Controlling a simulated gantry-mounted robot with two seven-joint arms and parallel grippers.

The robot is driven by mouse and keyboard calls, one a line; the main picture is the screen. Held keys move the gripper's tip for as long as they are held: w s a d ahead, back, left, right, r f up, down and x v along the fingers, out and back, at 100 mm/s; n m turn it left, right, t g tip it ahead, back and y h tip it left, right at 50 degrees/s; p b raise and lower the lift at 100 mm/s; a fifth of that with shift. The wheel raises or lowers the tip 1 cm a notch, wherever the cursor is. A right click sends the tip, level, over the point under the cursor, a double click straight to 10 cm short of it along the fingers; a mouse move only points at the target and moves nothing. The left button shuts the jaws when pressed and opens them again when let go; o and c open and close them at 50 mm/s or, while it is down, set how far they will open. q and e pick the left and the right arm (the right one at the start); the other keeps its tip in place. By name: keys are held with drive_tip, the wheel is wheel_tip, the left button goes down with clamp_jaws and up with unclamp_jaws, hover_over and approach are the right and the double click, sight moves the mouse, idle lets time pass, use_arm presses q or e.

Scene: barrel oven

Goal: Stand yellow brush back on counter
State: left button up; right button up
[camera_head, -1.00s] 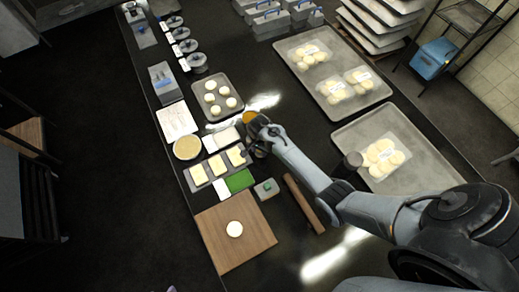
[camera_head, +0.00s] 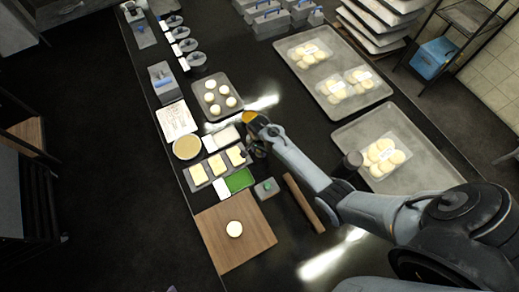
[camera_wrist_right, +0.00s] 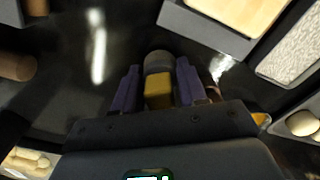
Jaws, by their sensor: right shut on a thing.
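My right gripper (camera_head: 254,152) is over the dark counter (camera_head: 285,112), just right of the butter tray. In the right wrist view the gripper (camera_wrist_right: 157,84) is shut on the yellow brush (camera_wrist_right: 159,91), whose yellow part shows between the two fingers with a rounded grey part beyond it. In the head view a yellow-orange piece (camera_head: 249,117) shows at the far side of the gripper. Most of the brush is hidden by the gripper, and I cannot tell whether it touches the counter. My left gripper is not in view.
A grey tray with butter-coloured slabs (camera_head: 217,165), a green pad (camera_head: 239,180) and a small grey box (camera_head: 266,188) lie close by. A rolling pin (camera_head: 304,203) is nearer me. A dough tray (camera_head: 217,97) stands beyond. The counter strip right of that tray is clear.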

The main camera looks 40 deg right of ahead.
drive_tip(key=shift+f, duration=0.35)
idle(0.4)
drive_tip(key=o, duration=1.2)
drive_tip(key=shift+o, duration=0.2)
drive_tip(key=shift+r, duration=0.1)
